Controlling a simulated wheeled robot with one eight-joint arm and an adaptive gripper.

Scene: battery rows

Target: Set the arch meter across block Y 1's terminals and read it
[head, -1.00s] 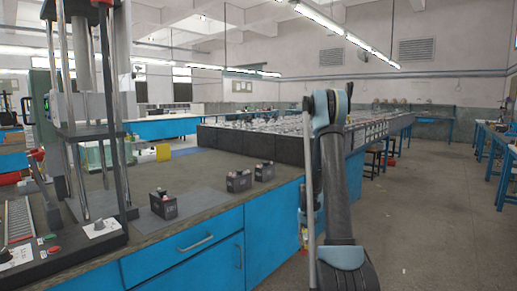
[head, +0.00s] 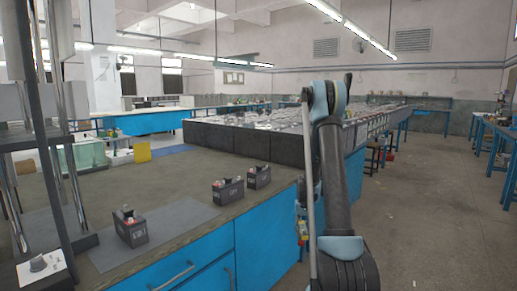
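Three small dark battery blocks with pale and reddish tops stand upright on the near bench. One is at the front left (head: 131,234), one in the middle (head: 228,191) and one farther right (head: 259,177). Their front labels are too small to read, so I cannot tell which is block Y 1. I cannot pick out the arch meter. My arm stands folded at the right of the blocks, apart from them. My gripper's fingers cannot be made out.
The bench (head: 190,165) has a blue front and a grey mat (head: 97,257) under the front block. A metal frame with posts (head: 38,130) stands at the left. A long dark row (head: 245,140) lies behind. The floor (head: 425,210) at right is clear.

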